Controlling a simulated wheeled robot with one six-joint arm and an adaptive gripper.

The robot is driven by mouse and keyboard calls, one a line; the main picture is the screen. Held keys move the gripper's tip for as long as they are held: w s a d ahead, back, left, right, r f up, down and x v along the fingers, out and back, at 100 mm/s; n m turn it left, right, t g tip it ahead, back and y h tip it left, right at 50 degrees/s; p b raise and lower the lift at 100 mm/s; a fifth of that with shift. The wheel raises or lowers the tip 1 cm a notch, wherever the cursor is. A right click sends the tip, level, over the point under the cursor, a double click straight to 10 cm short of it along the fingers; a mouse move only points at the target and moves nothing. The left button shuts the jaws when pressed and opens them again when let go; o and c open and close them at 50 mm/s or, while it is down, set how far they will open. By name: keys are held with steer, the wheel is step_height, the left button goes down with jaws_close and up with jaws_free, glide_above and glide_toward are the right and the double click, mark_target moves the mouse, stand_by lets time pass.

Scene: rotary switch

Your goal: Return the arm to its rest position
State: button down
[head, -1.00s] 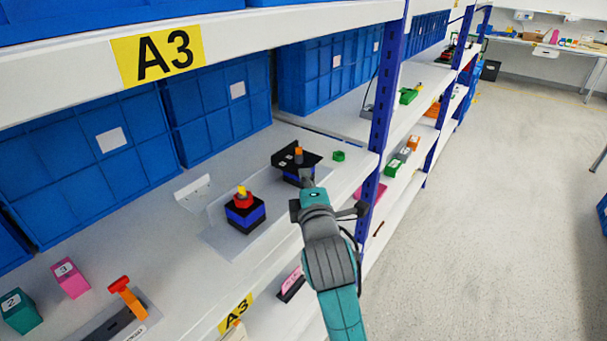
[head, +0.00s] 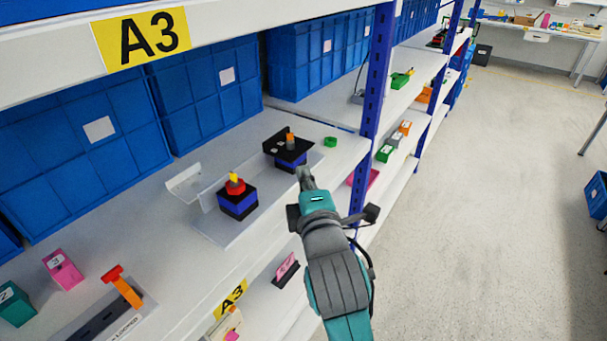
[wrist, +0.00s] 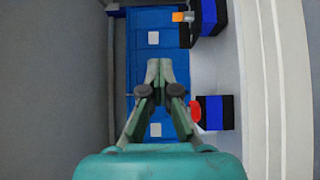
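A black-and-blue switch box (head: 291,161) with an orange knob (head: 290,138) and a wide black top plate stands on the shelf. A second black-and-blue box (head: 238,205) with a red and yellow knob (head: 235,184) stands to its left. My gripper (head: 303,172) is in front of the shelf edge, just below and right of the orange-knob box in the picture. In the wrist view my gripper (wrist: 160,68) has its fingertips together with nothing visible between them. Both boxes show at the right there, the red-knob one (wrist: 214,113) lower and the orange-knob one (wrist: 207,18) higher.
Blue bins (head: 85,140) line the back of the shelf (head: 160,230). A blue upright post (head: 378,70) stands right of the boxes. A small green part (head: 330,142) lies near it. The floor (head: 490,200) at the right is open.

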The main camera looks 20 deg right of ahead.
steer(key=s+f+m+g+y, duration=0.25)
steer(key=s+f+m, duration=0.35)
steer(key=s+f, duration=1.4)
steer(key=s+f+m, duration=0.2)
steer(key=s+m, duration=0.1)
steer(key=s, duration=0.4)
steer(key=s+d+f+m, duration=0.1)
steer(key=s+m, duration=0.2)
steer(key=s, duration=0.5)
steer(key=s+f+m, duration=0.2)
steer(key=s+m, duration=0.2)
steer(key=s, duration=0.4)
steer(key=shift+d+f, duration=0.35)
steer(key=shift+g, duration=0.25)
